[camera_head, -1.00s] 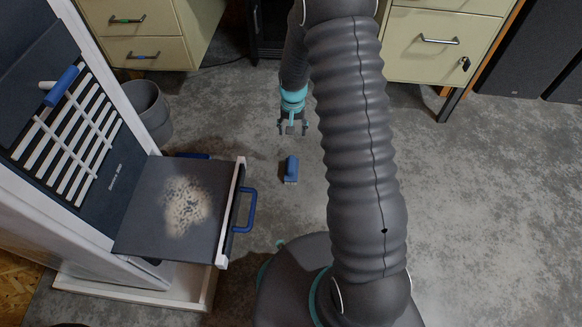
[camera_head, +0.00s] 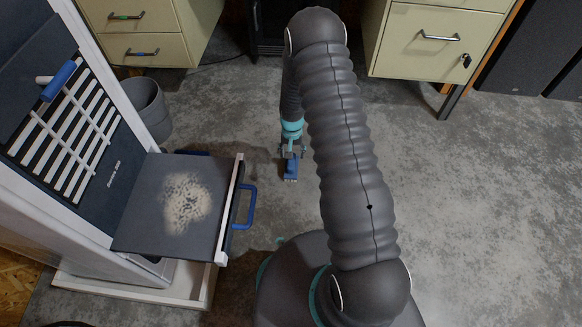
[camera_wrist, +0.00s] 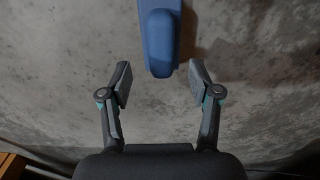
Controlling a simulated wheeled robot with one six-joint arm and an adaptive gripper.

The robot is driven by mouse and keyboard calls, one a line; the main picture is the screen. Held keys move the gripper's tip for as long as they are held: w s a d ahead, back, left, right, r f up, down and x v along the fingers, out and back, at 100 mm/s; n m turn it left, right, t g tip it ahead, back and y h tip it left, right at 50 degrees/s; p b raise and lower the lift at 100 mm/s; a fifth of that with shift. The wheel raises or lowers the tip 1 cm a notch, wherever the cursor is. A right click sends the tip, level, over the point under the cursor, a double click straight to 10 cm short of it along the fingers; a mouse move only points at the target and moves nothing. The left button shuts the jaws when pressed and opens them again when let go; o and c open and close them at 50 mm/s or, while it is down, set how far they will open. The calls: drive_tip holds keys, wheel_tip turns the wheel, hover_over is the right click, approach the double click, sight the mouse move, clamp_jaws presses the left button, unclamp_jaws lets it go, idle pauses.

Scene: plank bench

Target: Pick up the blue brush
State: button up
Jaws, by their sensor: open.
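The blue brush (camera_head: 291,169) lies on the grey concrete floor in the head view, right of the open tray. My gripper (camera_head: 292,153) is low, just behind the brush's far end. In the wrist view the brush (camera_wrist: 160,35) enters from the top edge, its rounded end close to the gap between my fingertips. My gripper (camera_wrist: 160,84) is open there, one finger on each side of the brush's line, with nothing between them but floor. The far part of the brush is cut off by the frame.
A tray (camera_head: 135,235) with a tan powdery patch and a blue handle (camera_head: 246,208) sticks out of a white-framed unit at left. A second blue-handled tool (camera_head: 58,82) rests on its slats. A grey bin (camera_head: 150,107) and cream drawer cabinets (camera_head: 425,45) stand behind. Floor at right is clear.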

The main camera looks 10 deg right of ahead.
sight(292, 161)
drive_tip(key=shift+s+a+f+b, duration=0.1)
drive_tip(key=shift+s+f+b, duration=0.1)
drive_tip(key=shift+f, duration=1.1)
drive_tip(key=shift+s+a+f+b, duration=0.1)
drive_tip(key=shift+f+b, duration=0.05)
drive_tip(key=shift+f, duration=1.15)
clamp_jaws()
